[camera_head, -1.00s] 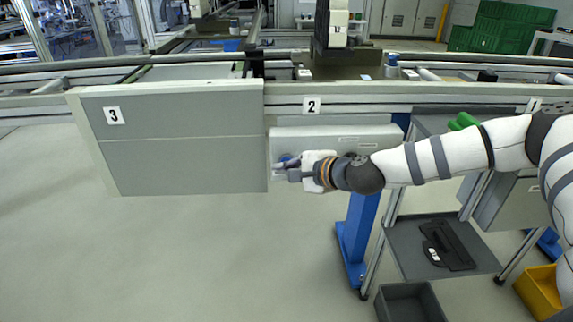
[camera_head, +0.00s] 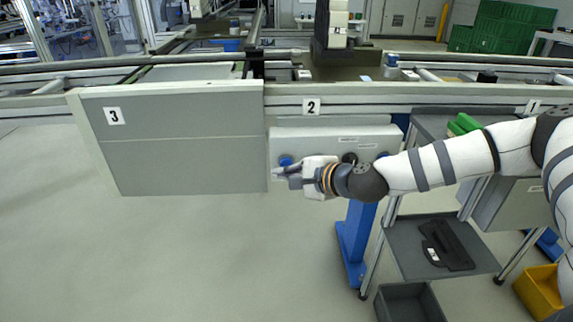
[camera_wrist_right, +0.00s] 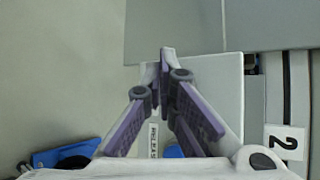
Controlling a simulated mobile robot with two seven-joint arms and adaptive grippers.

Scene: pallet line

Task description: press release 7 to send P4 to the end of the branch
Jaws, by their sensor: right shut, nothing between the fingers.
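A pale control box (camera_head: 330,135) hangs under the rail below the number 2 sign. A blue button (camera_head: 286,160) shows at its left end, with a dark button (camera_head: 349,158) and another blue one (camera_head: 382,155) further right, partly behind my arm. My right gripper (camera_head: 276,173) is shut and empty, just below the left blue button in the picture; any contact cannot be made out. In the wrist view its fingertips (camera_wrist_right: 167,55) meet in front of the box (camera_wrist_right: 215,85), beside a partly hidden release label (camera_wrist_right: 153,138). I cannot identify release 7 or P4. My left gripper is out of view.
A grey panel marked 3 (camera_head: 180,150) adjoins the box on the left. The conveyor rail (camera_head: 420,97) runs above. A blue post (camera_head: 357,230) and a cart shelf (camera_head: 400,245) stand below right. Floor at the lower left is clear.

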